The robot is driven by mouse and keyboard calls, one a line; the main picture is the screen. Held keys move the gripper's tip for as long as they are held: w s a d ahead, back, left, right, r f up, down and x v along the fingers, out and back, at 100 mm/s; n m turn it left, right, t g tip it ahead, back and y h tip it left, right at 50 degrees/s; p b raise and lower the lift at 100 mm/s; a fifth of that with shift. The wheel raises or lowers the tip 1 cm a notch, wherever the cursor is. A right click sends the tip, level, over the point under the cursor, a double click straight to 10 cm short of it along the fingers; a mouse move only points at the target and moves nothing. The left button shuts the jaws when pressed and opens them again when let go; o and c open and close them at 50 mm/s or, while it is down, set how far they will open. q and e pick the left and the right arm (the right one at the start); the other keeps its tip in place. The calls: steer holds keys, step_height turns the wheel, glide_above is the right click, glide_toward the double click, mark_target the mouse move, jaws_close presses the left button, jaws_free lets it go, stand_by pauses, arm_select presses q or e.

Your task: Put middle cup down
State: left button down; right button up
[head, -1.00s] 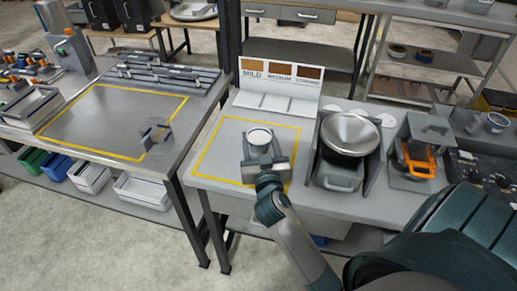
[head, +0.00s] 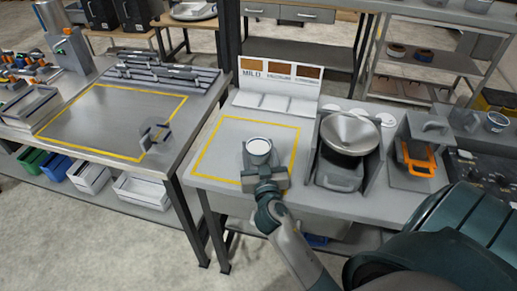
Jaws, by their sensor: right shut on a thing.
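The cup (head: 259,147) has a pale, round top and sits inside the yellow-outlined square on the grey counter (head: 222,137). My right gripper (head: 260,161) is shut on it from the front side, and its wrist covers the lower part of the cup. I cannot tell whether the cup's base touches the counter. My left gripper does not show in this view.
Behind the square stands a white board (head: 281,83) with brown swatches marked MILD and others. A metal funnel dispenser (head: 350,134) stands close on the right, then an orange-handled device (head: 416,158). The left table (head: 110,118) has a largely bare outlined area.

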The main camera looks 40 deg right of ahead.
steer(key=shift+f, duration=0.15)
steer(key=o, duration=1.2)
steer(key=shift+c, duration=0.2)
